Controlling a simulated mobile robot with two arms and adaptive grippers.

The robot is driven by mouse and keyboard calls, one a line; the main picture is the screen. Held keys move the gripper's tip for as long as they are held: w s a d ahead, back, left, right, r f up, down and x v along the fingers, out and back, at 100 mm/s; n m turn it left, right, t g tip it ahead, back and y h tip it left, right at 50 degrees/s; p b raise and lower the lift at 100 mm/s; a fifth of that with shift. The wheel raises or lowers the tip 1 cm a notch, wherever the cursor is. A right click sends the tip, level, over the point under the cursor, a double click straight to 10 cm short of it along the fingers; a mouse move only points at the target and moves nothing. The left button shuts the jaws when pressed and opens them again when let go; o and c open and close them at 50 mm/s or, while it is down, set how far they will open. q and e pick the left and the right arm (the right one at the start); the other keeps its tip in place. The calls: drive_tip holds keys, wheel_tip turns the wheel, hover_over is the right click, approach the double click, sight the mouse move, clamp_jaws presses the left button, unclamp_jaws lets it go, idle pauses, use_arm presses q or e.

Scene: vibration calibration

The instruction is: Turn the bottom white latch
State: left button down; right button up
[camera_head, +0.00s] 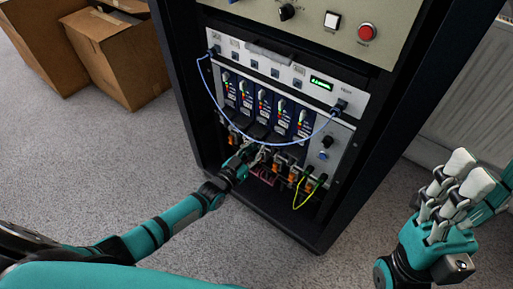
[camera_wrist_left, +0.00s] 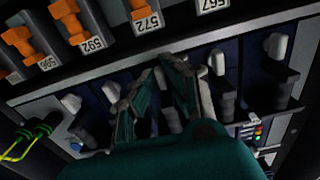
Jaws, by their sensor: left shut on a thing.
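The rack holds a row of dark blue modules (camera_head: 262,104) with white latches. In the left wrist view white latches show at the right (camera_wrist_left: 275,45), near the middle (camera_wrist_left: 217,62) and at the left (camera_wrist_left: 72,103). My left gripper (camera_head: 250,153) is at the lower edge of the modules. In the left wrist view its two fingers (camera_wrist_left: 164,75) are closed around a pale latch (camera_wrist_left: 170,116), mostly hidden between them. My right gripper (camera_head: 462,180) hangs away from the rack at the right, with nothing visible in it; its finger opening is unclear.
A blue cable (camera_head: 285,143) loops across the modules. Orange connectors (camera_wrist_left: 67,18) with number labels line the edge beside the latches. Yellow-green wires (camera_head: 299,192) hang at the lower right. Cardboard boxes (camera_head: 112,55) stand left of the rack. The carpet in front is clear.

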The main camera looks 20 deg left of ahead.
use_arm(q)
drive_tip(key=c, duration=1.4)
unclamp_jaws()
drive_tip(key=v, duration=1.2)
